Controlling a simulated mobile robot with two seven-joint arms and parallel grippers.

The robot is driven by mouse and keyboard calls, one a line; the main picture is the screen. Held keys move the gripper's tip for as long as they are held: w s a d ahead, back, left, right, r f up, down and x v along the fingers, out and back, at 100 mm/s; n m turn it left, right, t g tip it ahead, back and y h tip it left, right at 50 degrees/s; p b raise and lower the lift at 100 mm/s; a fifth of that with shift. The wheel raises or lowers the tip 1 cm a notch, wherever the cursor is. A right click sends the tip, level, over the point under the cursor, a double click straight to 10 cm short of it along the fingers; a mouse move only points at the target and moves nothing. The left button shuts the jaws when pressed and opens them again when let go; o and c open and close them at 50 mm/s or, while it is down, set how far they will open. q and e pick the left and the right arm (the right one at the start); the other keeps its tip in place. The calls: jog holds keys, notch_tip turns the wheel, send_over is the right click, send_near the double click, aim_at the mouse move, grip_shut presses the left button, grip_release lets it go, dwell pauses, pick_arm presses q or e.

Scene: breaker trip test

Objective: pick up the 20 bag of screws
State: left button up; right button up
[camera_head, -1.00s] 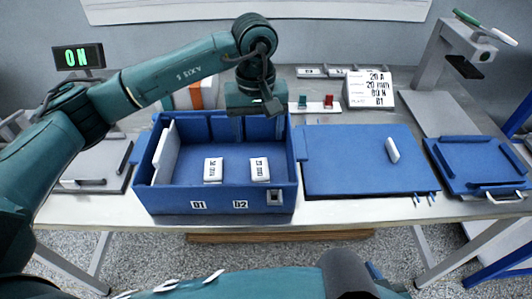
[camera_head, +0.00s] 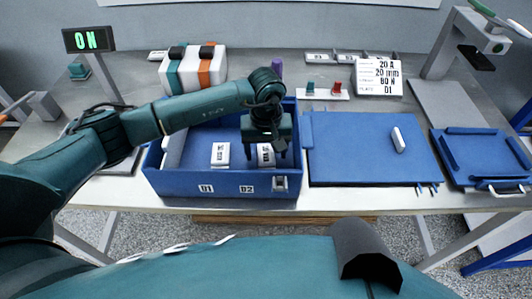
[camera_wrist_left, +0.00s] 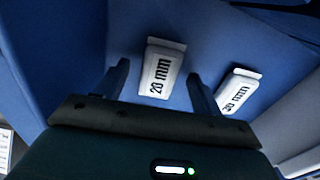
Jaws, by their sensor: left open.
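The 20 mm bag (camera_wrist_left: 161,72) is a small white packet with black print, lying in the blue bin (camera_head: 215,189). In the head view it appears to be the right-hand packet (camera_head: 266,158), partly covered by my gripper. The 30 mm bag (camera_wrist_left: 238,92) lies beside it, apparently the left-hand packet (camera_head: 220,154) in the head view. My left gripper (camera_head: 266,151) is open and points down into the bin over the right packet. In the wrist view the 20 mm bag shows between its fingers (camera_wrist_left: 158,74); nothing is gripped. My right gripper is not seen.
The bin walls stand around both packets. A blue board with a white handle (camera_head: 398,140) lies to the right, and a blue tray (camera_head: 482,160) beyond it. A sign card (camera_head: 379,76) and a striped box (camera_head: 192,71) stand behind.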

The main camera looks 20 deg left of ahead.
pick_arm(q)
jog(key=shift+f, duration=0.35)
jog(key=shift+c, duration=0.2)
jog(key=c, duration=1.1)
